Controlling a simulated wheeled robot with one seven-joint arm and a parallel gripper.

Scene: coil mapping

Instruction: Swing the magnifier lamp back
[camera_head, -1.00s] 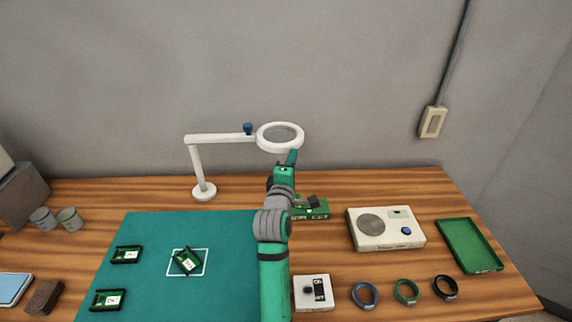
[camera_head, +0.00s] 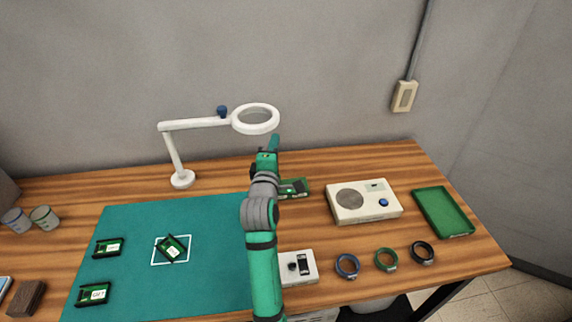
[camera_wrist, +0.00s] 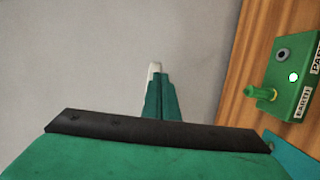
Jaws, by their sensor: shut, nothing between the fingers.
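The white magnifier lamp (camera_head: 175,150) stands on a round base at the back of the table. Its arm reaches right to a ring-shaped head (camera_head: 256,131) in front of the wall. A blue knob (camera_head: 222,111) sits on the arm. My gripper (camera_head: 275,138) is just below and right of the ring; I cannot tell whether it touches it. In the wrist view my gripper (camera_wrist: 157,72) is shut and holds nothing. A pale sliver beside the fingertips there may be part of the lamp.
A green block (camera_head: 295,188), labelled EARTH in the wrist view (camera_wrist: 285,85), stands beside my arm. A teal mat (camera_head: 130,225) with circuit modules lies left. A white instrument (camera_head: 363,203), a green tray (camera_head: 443,212) and several coils (camera_head: 386,259) lie right.

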